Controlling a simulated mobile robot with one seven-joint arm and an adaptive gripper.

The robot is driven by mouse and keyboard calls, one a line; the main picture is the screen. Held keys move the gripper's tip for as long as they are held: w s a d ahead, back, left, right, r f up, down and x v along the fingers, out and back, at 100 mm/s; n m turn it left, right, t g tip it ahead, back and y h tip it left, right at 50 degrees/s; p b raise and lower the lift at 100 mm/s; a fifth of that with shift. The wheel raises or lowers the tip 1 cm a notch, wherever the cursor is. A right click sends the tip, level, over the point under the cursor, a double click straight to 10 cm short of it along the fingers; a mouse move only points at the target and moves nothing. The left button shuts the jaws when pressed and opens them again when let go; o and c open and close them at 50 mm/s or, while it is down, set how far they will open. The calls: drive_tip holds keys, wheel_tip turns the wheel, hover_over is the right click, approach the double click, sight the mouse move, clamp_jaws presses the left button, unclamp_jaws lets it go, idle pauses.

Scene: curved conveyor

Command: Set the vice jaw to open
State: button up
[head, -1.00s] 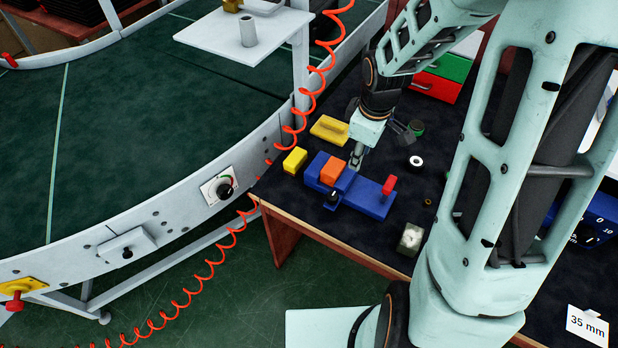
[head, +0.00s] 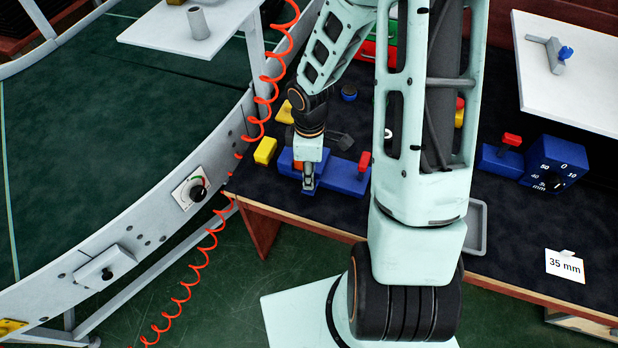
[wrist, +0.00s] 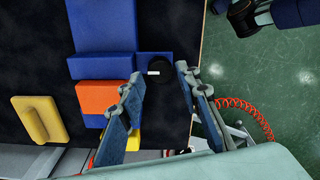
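The blue vice (head: 346,178) lies on the dark bench near its front edge, with a red handle (head: 364,160) at its right end. In the wrist view an orange block (wrist: 98,96) sits against the blue vice body (wrist: 100,66). A round black knob (wrist: 160,72) with a white mark is on a small blue mount beside the body. My gripper (head: 308,188) is low at the vice's front side. In the wrist view my gripper (wrist: 172,80) is open, with its fingertips near either side of the knob; contact cannot be told. In the head view my gripper hides the knob.
Yellow blocks (head: 265,150) lie left of the vice. The conveyor's side, with a dial (head: 190,192), and a coiled red hose (head: 262,105) are close on the left. A blue scale box (head: 555,162) and a "35 mm" card (head: 565,265) are at the right.

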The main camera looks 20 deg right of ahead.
drive_tip(key=shift+f, duration=1.15)
clamp_jaws()
